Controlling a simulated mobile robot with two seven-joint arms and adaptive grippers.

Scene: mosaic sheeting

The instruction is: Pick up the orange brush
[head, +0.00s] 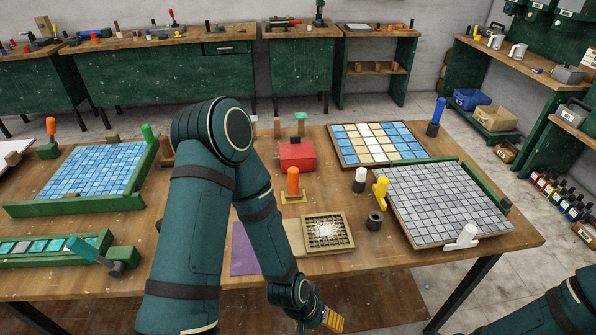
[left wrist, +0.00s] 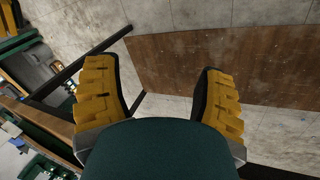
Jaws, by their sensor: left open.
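An upright orange-handled tool (head: 293,182) on a flat yellow base stands mid-table, just right of my left forearm; it looks like the orange brush. Another orange handle (head: 51,127) on a green block stands at the far left, so I cannot be fully sure which is the brush. My left gripper (head: 333,319) hangs at the bottom edge of the head view, beyond the table's front edge and well nearer than the orange tool. In the left wrist view its yellow fingers (left wrist: 160,85) are apart and empty. My right gripper is out of view; only its arm shows.
A red box (head: 297,156) stands behind the orange tool. A sieve tray (head: 328,233) lies in front of it, beside a purple sheet (head: 243,250). A dark cup (head: 375,220), a yellow tool (head: 381,190) and a grey tile sheet (head: 440,205) stand to the right.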

